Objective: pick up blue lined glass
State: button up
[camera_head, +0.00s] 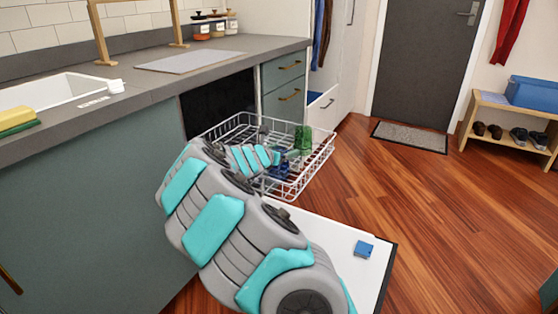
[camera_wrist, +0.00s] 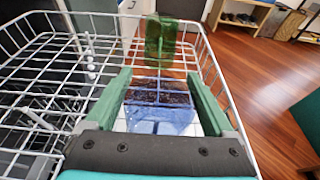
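The blue lined glass (camera_wrist: 158,116) is in the wire dish rack, translucent blue with darker lines. In the wrist view it shows between the fingers of my gripper (camera_wrist: 160,76). The fingers are spread apart, one on each side of it. I cannot tell whether they touch it. In the head view part of the blue glass (camera_head: 279,171) shows low in the rack, with my gripper (camera_head: 283,157) at it and my arm hiding much of the area.
The white wire rack (camera_head: 325,152) is pulled out over the lowered dishwasher door (camera_head: 340,240). A green glass (camera_head: 303,138) stands just beyond my gripper, also in the wrist view (camera_wrist: 160,38). A small blue box (camera_head: 364,249) lies on the door. Wooden floor is clear at right.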

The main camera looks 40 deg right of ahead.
jog(key=c, duration=0.9)
jog(key=shift+r, duration=0.15)
notch_tip(320, 180, up, 26)
jog(key=shift+r+p, duration=0.1)
jog(key=shift+p, duration=0.65)
dwell(0.6)
